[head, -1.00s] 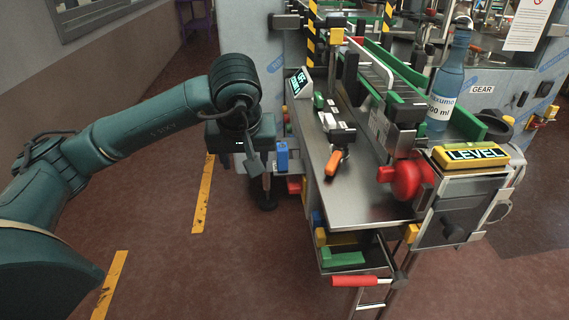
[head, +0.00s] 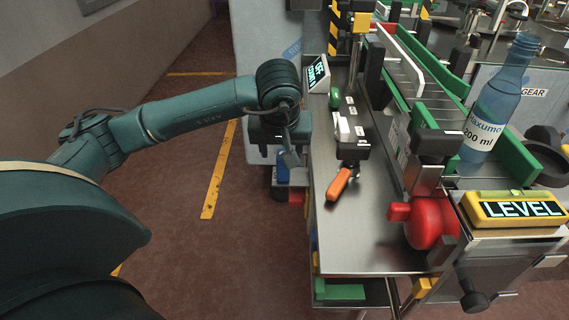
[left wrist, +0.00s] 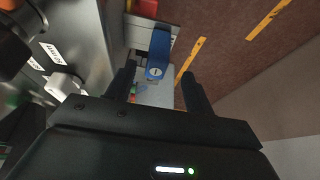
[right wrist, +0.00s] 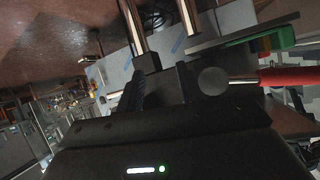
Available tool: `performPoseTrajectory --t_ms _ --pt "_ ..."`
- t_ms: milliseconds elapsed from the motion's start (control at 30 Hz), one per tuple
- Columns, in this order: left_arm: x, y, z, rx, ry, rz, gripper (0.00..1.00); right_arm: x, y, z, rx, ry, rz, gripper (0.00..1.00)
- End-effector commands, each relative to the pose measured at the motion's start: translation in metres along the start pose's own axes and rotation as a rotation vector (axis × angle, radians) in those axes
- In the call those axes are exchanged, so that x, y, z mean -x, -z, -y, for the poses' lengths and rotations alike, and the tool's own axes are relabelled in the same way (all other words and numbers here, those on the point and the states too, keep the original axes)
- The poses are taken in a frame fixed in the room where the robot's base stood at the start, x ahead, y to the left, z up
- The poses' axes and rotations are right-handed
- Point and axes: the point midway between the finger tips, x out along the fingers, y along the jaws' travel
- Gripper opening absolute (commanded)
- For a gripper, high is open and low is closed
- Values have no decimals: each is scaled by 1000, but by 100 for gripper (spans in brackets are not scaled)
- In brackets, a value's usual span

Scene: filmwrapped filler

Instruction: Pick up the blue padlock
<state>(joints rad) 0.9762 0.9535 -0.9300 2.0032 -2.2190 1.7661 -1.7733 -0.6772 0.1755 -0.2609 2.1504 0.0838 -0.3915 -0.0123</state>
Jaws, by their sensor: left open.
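The blue padlock (left wrist: 159,50) shows in the left wrist view, with a round keyhole face towards the camera. It hangs against the grey machine side and appears between my open left fingers (left wrist: 158,71), beyond their tips. In the head view the padlock (head: 282,170) is mostly hidden by my left gripper (head: 288,158), at the left edge of the steel bench. I cannot tell how far the fingertips are from it. My right gripper (right wrist: 163,77) shows only in the right wrist view, its dark fingers apart with nothing visibly held.
A red handle (right wrist: 292,77) lies near my right gripper. Floor left of the bench is clear.

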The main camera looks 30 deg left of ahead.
Motion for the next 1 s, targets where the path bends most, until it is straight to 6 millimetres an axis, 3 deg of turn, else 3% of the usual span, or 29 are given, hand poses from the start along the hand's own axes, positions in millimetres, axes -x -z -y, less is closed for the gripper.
performPoseTrajectory --t_ms 333,600,867,1000 --pt "-33 2 -2 1 -1 2 53 2 2 0 4 -2 2 36" --pt "-70 5 -3 1 -1 1 53 3 4 0 13 -5 6 36" --pt "-74 5 -3 0 -2 -1 53 3 2 0 14 -5 8 36" --pt "-74 6 -3 0 -2 -1 44 3 2 0 14 -5 8 36"
